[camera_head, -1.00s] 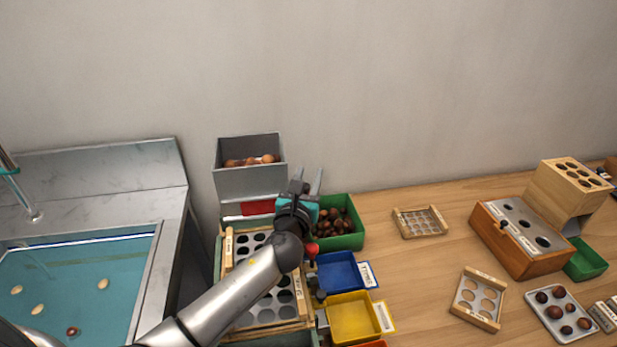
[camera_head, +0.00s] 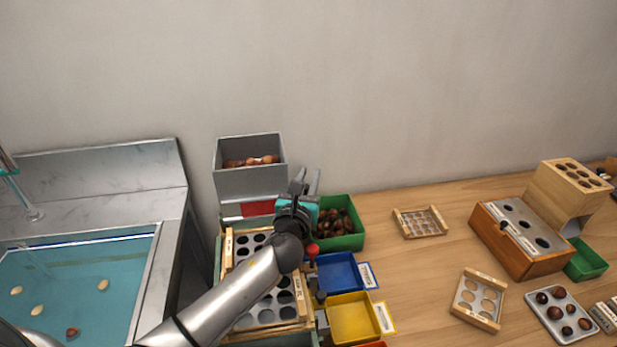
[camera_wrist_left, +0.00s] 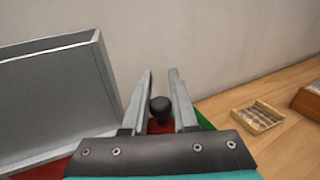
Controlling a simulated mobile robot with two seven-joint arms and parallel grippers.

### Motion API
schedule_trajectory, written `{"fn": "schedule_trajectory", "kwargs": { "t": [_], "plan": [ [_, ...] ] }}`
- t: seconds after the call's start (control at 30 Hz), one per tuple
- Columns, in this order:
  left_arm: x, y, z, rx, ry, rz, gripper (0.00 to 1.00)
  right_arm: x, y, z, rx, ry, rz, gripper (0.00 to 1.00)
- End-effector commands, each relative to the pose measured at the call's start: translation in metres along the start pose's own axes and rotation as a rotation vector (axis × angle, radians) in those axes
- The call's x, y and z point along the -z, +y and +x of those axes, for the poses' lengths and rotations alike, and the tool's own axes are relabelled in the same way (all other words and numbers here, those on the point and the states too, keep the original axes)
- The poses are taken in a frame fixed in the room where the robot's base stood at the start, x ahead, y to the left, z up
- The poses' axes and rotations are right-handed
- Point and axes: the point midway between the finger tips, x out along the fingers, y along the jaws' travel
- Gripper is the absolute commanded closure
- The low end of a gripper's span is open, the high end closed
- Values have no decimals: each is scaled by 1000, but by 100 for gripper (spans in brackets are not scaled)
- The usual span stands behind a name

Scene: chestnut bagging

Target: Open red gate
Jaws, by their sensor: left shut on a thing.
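The red gate (camera_head: 258,208) is a red plate at the foot of the grey metal hopper (camera_head: 250,183). The hopper holds brown chestnuts (camera_head: 250,161). My left gripper (camera_head: 306,183) is just right of the hopper, beside the gate. In the left wrist view, a dark round knob (camera_wrist_left: 160,106) sits between the two fingers, with a bit of red just below it. The left gripper is shut on this knob. The hopper wall (camera_wrist_left: 60,105) stands to the left of the fingers. My right gripper is not in view.
A green bin (camera_head: 352,240) with chestnuts is close to the right of my gripper. A wooden hole tray (camera_head: 228,255) lies under my left arm. Blue (camera_head: 338,272) and yellow (camera_head: 353,317) bins stand at its right. A water basin (camera_head: 75,290) is at left.

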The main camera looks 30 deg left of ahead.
Motion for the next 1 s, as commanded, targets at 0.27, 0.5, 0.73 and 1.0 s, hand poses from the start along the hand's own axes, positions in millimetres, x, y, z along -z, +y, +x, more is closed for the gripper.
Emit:
{"fn": "schedule_trajectory", "kwargs": {
  "t": [0.27,0.5,0.73,1.0],
  "plan": [
    [1,0,0,0,1,1,100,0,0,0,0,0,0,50],
    [1,0,0,1,2,0,100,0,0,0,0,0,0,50],
    [1,0,0,0,2,0,100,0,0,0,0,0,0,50],
    [2,-25,11,0,3,-5,100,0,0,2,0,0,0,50]
  ]
}}
